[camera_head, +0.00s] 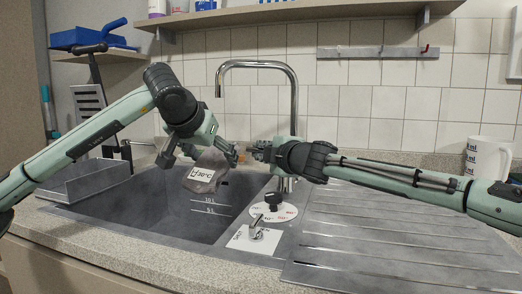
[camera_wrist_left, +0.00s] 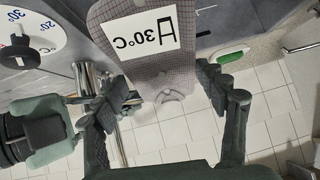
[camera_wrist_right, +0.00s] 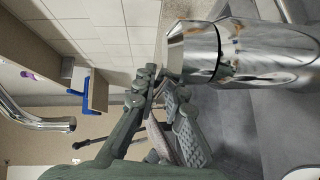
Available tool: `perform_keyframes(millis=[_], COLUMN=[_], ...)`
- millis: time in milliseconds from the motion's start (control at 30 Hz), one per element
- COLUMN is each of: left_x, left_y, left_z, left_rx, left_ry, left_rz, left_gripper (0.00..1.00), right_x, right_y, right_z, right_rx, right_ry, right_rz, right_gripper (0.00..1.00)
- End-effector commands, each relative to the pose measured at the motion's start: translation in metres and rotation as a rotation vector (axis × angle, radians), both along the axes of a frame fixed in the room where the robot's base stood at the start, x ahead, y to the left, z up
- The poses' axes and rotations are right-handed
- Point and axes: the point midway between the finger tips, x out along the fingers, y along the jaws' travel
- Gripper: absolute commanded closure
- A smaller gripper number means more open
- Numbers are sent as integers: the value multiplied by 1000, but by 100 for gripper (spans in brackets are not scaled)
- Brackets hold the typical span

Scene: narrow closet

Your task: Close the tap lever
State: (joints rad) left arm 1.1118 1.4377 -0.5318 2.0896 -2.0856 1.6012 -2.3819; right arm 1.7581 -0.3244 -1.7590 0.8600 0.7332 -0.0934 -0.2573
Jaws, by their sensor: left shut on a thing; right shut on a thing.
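The chrome tap (camera_head: 295,110) rises behind the sink (camera_head: 165,185). Its body shows large in the right wrist view (camera_wrist_right: 245,52). My right gripper (camera_head: 255,150) is at the tap column, shut on the tap lever (camera_wrist_right: 161,88); only a sliver of metal shows between its fingertips. My left gripper (camera_head: 230,152) is shut on a grey checked cloth (camera_wrist_left: 112,22) with a white "30°C" label. The cloth hangs over the sink and also shows in the head view (camera_head: 213,160). The two grippers are close together, mine on the left just beside the right one.
A black dial knob (camera_head: 273,199) and a small metal knob (camera_head: 255,226) sit on white plates at the sink's right edge. The ribbed drainboard (camera_head: 400,230) is clear below my right arm. A shelf (camera_head: 300,14) runs above.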

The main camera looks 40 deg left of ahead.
Motion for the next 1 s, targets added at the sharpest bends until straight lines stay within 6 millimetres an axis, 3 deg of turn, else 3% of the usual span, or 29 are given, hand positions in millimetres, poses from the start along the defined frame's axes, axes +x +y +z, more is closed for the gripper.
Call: perform_keyframes(millis=[233,267,433,767,1000], left_x=[0,0,0,0,0], left_y=[0,0,0,0,0], left_z=[1,1,1,1,1], left_rx=[0,0,0,0,1], left_ry=[-3,-3,-3,-3,-4], left_rz=[0,0,0,0,0], left_gripper=[73,73,73,73,73], right_x=[-1,-1,-1,0,-11], right_y=[1,1,0,-2,-22], right_z=[-2,-3,-2,-2,-1], right_rx=[-4,-4,-3,-3,0], right_ry=[0,0,1,1,7], right_rz=[1,1,1,0,1], right_gripper=[100,87,68,68,68])
